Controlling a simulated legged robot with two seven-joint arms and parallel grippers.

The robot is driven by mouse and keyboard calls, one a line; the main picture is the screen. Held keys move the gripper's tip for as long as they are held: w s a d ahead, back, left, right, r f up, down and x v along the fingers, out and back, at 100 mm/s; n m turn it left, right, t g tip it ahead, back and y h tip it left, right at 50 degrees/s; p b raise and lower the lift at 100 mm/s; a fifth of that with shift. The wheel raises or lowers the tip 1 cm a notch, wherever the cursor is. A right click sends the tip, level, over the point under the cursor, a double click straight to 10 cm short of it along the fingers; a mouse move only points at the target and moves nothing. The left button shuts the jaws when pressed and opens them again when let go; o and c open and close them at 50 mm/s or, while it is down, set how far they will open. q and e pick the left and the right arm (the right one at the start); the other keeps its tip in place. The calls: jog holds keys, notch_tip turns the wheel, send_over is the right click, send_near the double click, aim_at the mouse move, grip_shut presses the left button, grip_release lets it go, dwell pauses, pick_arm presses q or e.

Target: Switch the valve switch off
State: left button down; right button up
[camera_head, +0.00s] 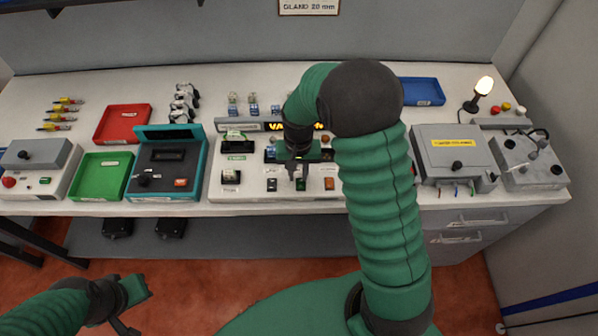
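My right gripper (298,174) points down over the middle of the panel, close above the dark switch; contact and finger gap are unclear. My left gripper (128,305) is low at the left, in front of the bench and away from the panel.
A teal case (196,172), green tray (100,176) and red tray (122,124) stand left of the panel. My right arm covers the panel's right side.

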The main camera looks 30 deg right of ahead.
jog(key=shift+d+r+p, duration=0.2)
jog(key=shift+r+p, duration=0.5)
jog(key=shift+r, duration=0.15)
jog(key=r+p, duration=0.2)
jog(key=r, duration=0.1)
jog(key=shift+d+r+p, duration=0.1)
jog(key=shift+d+p, duration=0.2)
jog(key=shift+d, duration=0.05)
notch_tip(320, 180, up, 4)
jog(key=f+p, duration=0.1)
jog(key=p, duration=0.2)
notch_tip(320, 180, up, 11)
jog(key=p, duration=1)
send_over(301, 179)
jog(key=shift+w+r+b, duration=0.15)
jog(key=shift+w+b, duration=0.15)
jog(key=shift+w, duration=0.05)
